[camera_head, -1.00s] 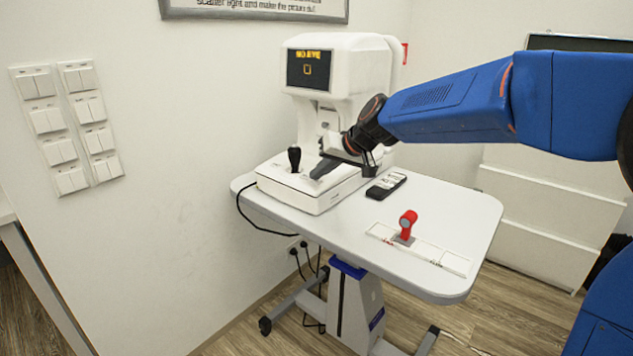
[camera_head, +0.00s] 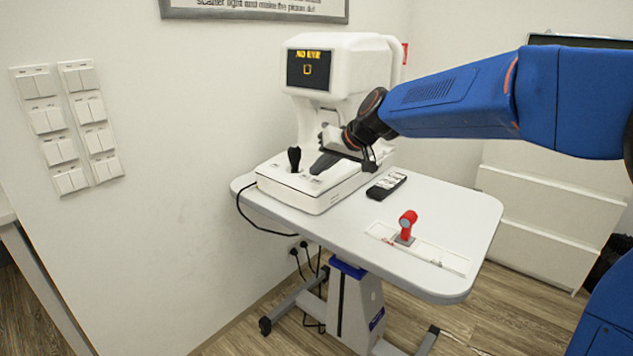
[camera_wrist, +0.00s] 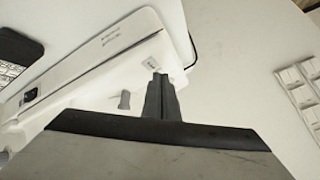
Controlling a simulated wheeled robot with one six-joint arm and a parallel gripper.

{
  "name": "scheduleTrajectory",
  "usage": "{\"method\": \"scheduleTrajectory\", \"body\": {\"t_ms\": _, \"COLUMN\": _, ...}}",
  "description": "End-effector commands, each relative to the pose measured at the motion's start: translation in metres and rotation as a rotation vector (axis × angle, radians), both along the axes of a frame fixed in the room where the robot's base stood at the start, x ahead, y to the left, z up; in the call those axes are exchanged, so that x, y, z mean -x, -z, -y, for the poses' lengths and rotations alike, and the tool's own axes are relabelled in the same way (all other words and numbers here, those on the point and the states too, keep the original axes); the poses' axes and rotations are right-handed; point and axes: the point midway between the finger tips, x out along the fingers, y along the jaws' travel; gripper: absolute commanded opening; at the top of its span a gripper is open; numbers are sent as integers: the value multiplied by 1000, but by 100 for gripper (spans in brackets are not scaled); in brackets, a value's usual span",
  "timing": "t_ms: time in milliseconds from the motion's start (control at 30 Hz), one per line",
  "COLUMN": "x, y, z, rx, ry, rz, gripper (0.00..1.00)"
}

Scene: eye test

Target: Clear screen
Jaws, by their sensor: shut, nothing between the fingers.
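The white eye-test device (camera_head: 345,62) stands at the back of the table. Its dark screen (camera_head: 310,70) shows a line of orange text and a small orange symbol; the text is too small to read surely. A black joystick (camera_head: 294,158) stands on the device's white base (camera_head: 300,194). My gripper (camera_head: 317,170) is shut and empty, its fingertips low over the base, right of the joystick. I cannot tell whether they touch it. In the wrist view, the shut fingers (camera_wrist: 160,82) show against the white base (camera_wrist: 95,85), near a small grey lever (camera_wrist: 124,99).
A black remote (camera_head: 386,185) lies right of the base. A red-headed tool (camera_head: 407,222) stands at a clear tray (camera_head: 445,258) near the table's (camera_head: 350,222) front right. A black cable (camera_head: 245,215) hangs at the left. Wall switches (camera_head: 66,128) are at far left.

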Motion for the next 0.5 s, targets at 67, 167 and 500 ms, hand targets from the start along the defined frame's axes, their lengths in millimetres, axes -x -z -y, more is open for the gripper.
{"method": "scheduleTrajectory", "body": {"t_ms": 67, "x": 0, "y": 0, "z": 0, "rx": 0, "ry": 0, "rz": 0, "gripper": 0}}
{"method": "scheduleTrajectory", "body": {"t_ms": 167, "x": 0, "y": -3, "z": 0, "rx": 0, "ry": 0, "rz": 1, "gripper": 0}}
{"method": "scheduleTrajectory", "body": {"t_ms": 500, "x": 3, "y": -30, "z": -3, "rx": -1, "ry": -1, "rz": 3, "gripper": 0}}
